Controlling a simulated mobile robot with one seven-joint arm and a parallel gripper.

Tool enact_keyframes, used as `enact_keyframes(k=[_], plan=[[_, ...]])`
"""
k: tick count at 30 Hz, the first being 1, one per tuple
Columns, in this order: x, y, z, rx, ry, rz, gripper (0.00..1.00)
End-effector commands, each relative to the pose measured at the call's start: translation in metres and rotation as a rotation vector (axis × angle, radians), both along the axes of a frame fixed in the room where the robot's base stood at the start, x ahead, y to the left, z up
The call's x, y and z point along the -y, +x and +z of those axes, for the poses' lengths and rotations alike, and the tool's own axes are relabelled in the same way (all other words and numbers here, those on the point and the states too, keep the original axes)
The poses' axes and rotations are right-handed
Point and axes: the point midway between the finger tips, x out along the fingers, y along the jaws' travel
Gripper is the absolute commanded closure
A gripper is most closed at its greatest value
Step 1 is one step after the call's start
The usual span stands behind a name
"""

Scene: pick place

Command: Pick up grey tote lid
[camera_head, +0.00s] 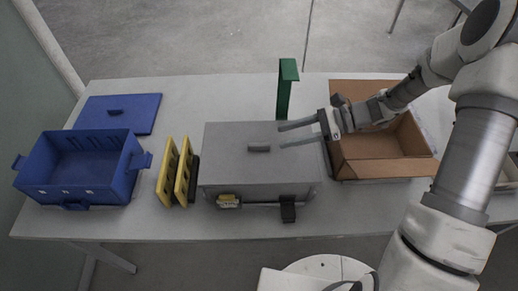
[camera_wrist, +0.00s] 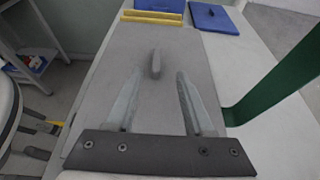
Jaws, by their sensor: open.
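The grey tote lid (camera_head: 225,150) lies flat on top of the grey tote (camera_head: 263,190) near the middle of the table. A small raised grey handle (camera_head: 259,148) stands at the lid's centre. My gripper (camera_head: 280,135) is open and empty, over the right part of the lid, with its fingers pointing left towards the handle. In the wrist view the lid (camera_wrist: 165,45) fills the middle. The handle (camera_wrist: 155,64) shows beyond the two fingertips (camera_wrist: 158,74), in line with the gap between them. The height of the fingers above the lid is hard to tell.
A green upright post (camera_head: 285,88) stands behind the tote. An open cardboard box (camera_head: 385,168) is at right, below my arm. Yellow-and-black pieces (camera_head: 178,172), a blue tote (camera_head: 80,185) and a blue lid (camera_head: 140,110) are at left. Bare table (camera_head: 200,100) shows behind.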

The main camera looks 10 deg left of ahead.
Motion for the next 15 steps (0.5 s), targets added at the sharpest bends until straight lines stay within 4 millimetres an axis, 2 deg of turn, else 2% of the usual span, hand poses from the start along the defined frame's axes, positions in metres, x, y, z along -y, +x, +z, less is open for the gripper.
enact_keyframes(k=[3,10,15], plan=[[-0.012,-0.003,-0.005,0.000,0.000,0.002,0.47],[-0.023,-0.007,-0.009,0.000,0.001,0.001,0.47],[-0.044,-0.018,-0.018,-0.002,0.001,0.004,0.47]])
